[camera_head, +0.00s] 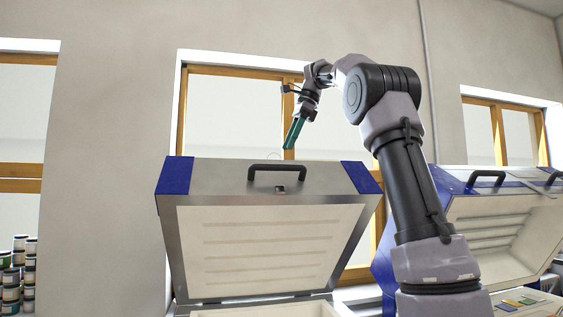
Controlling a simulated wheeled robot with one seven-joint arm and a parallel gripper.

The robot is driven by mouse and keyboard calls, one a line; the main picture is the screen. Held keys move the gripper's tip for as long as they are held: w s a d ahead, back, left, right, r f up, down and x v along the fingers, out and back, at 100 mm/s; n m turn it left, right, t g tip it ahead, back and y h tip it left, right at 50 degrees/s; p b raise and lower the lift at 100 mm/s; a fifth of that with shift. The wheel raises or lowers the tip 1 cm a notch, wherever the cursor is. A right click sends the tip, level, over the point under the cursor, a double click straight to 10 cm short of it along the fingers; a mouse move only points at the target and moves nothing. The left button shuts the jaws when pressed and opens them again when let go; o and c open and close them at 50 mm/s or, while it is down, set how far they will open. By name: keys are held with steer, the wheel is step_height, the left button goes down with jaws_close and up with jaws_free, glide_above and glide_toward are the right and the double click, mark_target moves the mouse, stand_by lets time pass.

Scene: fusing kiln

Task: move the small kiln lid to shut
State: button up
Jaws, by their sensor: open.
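A kiln lid (262,245) stands raised in the middle of the view, with a pale grooved lining, a metal frame and blue corners. A dark handle (277,169) sits near its upper edge, above a small latch. A second kiln lid (495,222), also raised, shows at the right with its own dark handle (487,176). Size labels do not show, so I cannot tell for sure which is the small one. My gripper (291,142), with green fingers, is open and points down just above the middle lid's upper edge, apart from the handle. Its depth relative to the lid is unclear.
Stacked jars (18,275) stand at the far left. Small coloured tiles (525,302) lie at the lower right, by the right kiln. My arm passes between the two lids. Windows and a plain wall are behind; the air left of the middle lid is clear.

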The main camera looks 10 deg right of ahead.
steer(key=x, duration=0.6)
steer(key=shift+a+f, duration=0.1)
steer(key=shift+f, duration=0.15)
jaws_close()
stand_by(1.2)
